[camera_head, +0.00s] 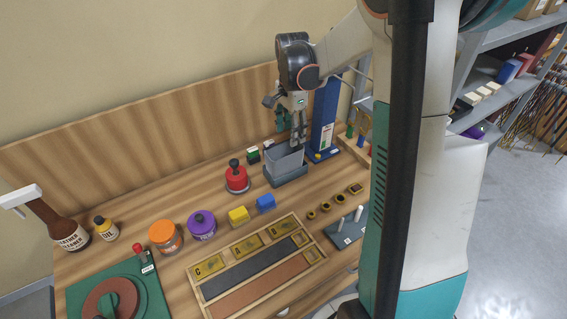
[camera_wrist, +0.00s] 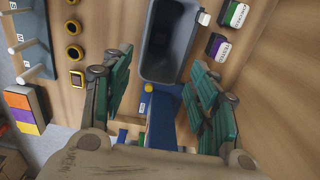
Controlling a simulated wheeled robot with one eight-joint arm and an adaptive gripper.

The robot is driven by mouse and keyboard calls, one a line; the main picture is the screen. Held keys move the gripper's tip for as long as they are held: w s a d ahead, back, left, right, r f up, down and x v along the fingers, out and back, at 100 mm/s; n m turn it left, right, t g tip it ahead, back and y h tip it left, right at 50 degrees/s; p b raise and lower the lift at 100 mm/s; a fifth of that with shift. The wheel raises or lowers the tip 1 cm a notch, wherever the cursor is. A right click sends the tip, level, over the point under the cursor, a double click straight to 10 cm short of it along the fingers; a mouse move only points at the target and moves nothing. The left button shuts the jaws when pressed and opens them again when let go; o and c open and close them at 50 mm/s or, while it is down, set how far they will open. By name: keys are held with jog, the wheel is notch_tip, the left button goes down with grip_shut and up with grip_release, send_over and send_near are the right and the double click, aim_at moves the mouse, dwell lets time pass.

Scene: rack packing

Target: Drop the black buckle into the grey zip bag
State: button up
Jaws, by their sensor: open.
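The grey open-topped holder (camera_head: 284,167), which I take for the grey zip bag, stands upright near the back board. Its open mouth shows in the wrist view (camera_wrist: 142,42), with a dark inside where I make out no object. My gripper (camera_head: 297,143) is above the holder's right side, pointing down. In the wrist view my gripper (camera_wrist: 160,82) is open, its green-padded fingers wide apart with nothing between them. A small dark square frame (camera_head: 355,188), probably the black buckle, lies on the bench at the end of a row of round rings; it also shows in the wrist view (camera_wrist: 77,78).
A blue upright stand (camera_head: 325,115) is close at the holder's right. A wooden tray (camera_head: 250,262) and a peg board (camera_head: 346,229) lie in front. Bare bench lies between holder and rings.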

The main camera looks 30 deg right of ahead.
notch_tip(320, 180, up, 8)
jog(key=shift+f, duration=0.15)
dwell(0.3)
jog(key=s+a+r+n+t+b, duration=0.35)
jog(key=s+a+n, duration=0.45)
jog(key=a, duration=0.3)
jog(key=s+a+f+n+t+b, duration=0.1)
jog(key=s+a+f+n+t, duration=0.1)
jog(key=s, duration=0.4)
jog(key=s+a+f+n+t+b, duration=0.1)
jog(key=s+a+f+n+b, duration=0.1)
jog(key=s+f+n, duration=0.3)
jog(key=shift+s+a+n+t, duration=0.35)
jog(key=shift+s+a+n, duration=0.45)
jog(key=shift+n, duration=0.5)
